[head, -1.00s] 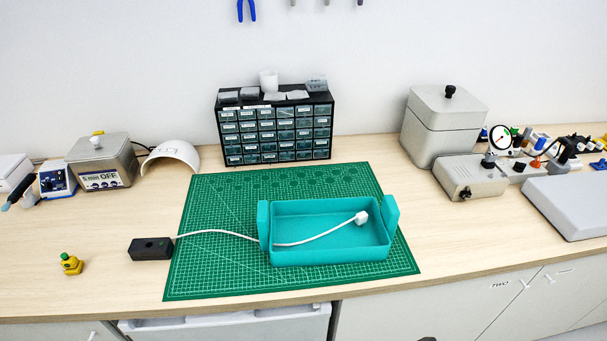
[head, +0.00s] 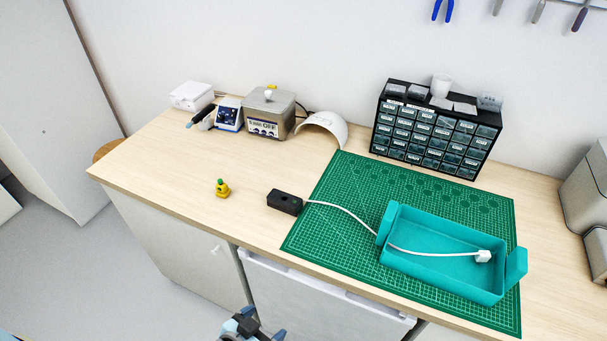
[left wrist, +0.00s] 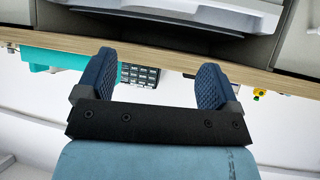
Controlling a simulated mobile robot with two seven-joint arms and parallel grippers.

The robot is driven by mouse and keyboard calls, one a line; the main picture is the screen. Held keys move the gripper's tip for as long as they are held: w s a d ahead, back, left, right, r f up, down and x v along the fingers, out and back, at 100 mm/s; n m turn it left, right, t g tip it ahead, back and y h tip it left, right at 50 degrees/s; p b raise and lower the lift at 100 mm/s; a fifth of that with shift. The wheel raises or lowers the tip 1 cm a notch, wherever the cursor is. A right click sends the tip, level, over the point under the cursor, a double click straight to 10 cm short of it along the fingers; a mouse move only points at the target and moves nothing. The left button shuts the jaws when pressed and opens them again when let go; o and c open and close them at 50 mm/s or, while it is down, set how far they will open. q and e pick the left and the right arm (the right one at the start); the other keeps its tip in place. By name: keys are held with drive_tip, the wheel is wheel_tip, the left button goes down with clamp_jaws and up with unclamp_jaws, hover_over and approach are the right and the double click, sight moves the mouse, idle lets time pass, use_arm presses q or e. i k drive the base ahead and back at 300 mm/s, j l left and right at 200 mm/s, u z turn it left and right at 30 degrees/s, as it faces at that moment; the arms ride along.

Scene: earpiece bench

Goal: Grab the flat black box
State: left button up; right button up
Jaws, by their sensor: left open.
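The flat black box (head: 285,202) lies on the wooden bench at the left edge of the green cutting mat (head: 345,178). A white cable (head: 345,210) runs from it into the teal tray (head: 430,280), ending in a white plug (head: 483,256). My left gripper (head: 263,323) is at the bottom of the head view, in front of the bench and well apart from the box. In the left wrist view, the left gripper (left wrist: 157,66) is open with nothing between its fingers. My right gripper is not in view.
A small yellow-green figure (head: 222,189) stands left of the box. Behind are a grey heated bath (head: 268,115), a white curved shell (head: 322,128) and a black drawer cabinet (head: 436,128). The bench front edge (head: 190,216) lies between gripper and box.

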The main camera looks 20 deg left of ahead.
sight(291, 205)
drive_tip(key=u, duration=1.05)
drive_tip(key=k+l+u, duration=0.1)
drive_tip(key=u, duration=0.25)
drive_tip(key=k+l+u, duration=0.15)
drive_tip(key=u, duration=0.25)
drive_tip(key=k+u, duration=0.15)
drive_tip(key=u, duration=0.2)
drive_tip(key=k+l, duration=0.1)
drive_tip(key=i+l, duration=0.35)
